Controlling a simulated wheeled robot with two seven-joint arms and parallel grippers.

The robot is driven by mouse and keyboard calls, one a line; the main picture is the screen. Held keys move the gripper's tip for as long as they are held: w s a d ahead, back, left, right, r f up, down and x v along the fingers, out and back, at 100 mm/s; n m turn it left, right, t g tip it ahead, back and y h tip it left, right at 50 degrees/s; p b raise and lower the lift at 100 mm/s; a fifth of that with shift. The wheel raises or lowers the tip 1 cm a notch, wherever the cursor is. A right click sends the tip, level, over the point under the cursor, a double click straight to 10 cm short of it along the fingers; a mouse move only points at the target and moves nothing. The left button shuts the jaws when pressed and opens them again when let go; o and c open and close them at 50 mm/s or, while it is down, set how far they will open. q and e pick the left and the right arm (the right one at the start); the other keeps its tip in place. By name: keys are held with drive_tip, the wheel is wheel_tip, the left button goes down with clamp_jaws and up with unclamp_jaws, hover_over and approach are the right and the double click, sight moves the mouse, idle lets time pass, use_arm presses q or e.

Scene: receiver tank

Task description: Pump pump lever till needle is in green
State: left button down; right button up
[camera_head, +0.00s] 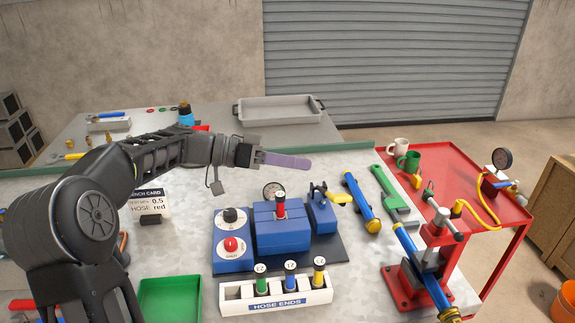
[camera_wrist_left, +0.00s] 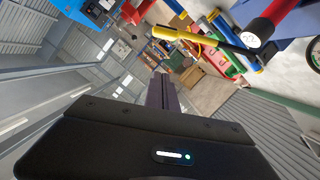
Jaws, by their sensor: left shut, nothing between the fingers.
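My left gripper (camera_head: 308,163) is shut and empty, its purple fingers pointing right above the bench. Its fingers (camera_wrist_left: 163,92) also show in the wrist view. Below it is a blue bench unit (camera_head: 281,236) with a red-bodied hose end (camera_head: 281,205) standing on top. A round gauge (camera_head: 272,190) sits behind it; its needle is too small to read. A lever with a yellow grip (camera_head: 336,198) sits on the blue pump block at the unit's right, apart from the gripper. The yellow grip (camera_wrist_left: 185,36) also shows in the wrist view. My right gripper is not in view.
A white hose-end rack (camera_head: 276,306) and a green tray (camera_head: 170,298) are in front. A blue tube (camera_head: 361,202) and a green tool (camera_head: 391,188) lie to the right. A red clamp stand (camera_head: 405,287) and red cart (camera_head: 452,170) are further right.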

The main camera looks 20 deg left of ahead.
use_arm(q)
drive_tip(key=w+d+f+p, duration=0.1)
drive_tip(key=d+f+p, duration=0.1)
drive_tip(key=d+f, duration=0.2)
drive_tip(key=d, duration=0.3)
drive_tip(key=shift+f, duration=0.4)
